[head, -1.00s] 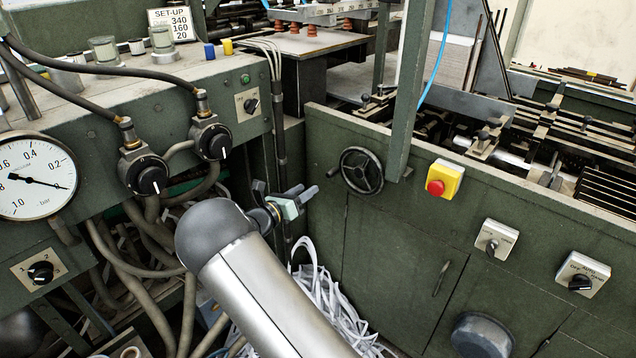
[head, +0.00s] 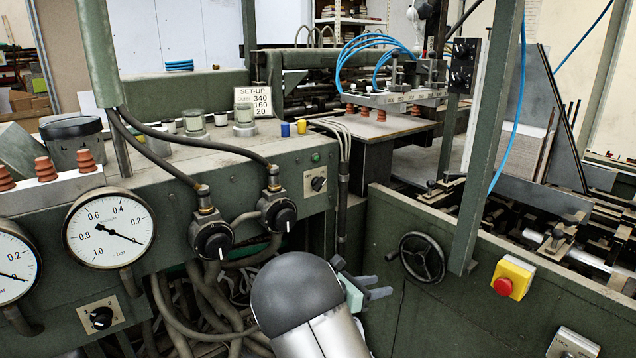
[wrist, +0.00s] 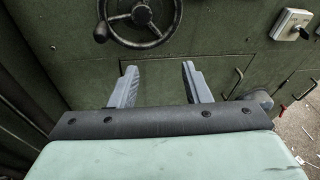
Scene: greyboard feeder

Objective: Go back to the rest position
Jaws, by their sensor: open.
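My gripper (head: 378,286) is at the lower middle of the head view, in front of the gap between the gauge panel and the right-hand green cabinet. My own arm's rounded grey joint partly hides it. In the wrist view my gripper (wrist: 160,86) shows its two grey fingers spread apart with nothing between them. The handwheel (head: 422,258) is to the right of the fingers in the head view. In the wrist view the handwheel (wrist: 141,16) is above the fingers, and I see no contact.
Two black knobs (head: 213,240) with hoses and a pressure gauge (head: 109,228) are on the left panel. A yellow box with a red button (head: 512,277) is on the right cabinet. A green post (head: 487,140) rises beside the handwheel. A set-up card (head: 256,101) stands on the ledge.

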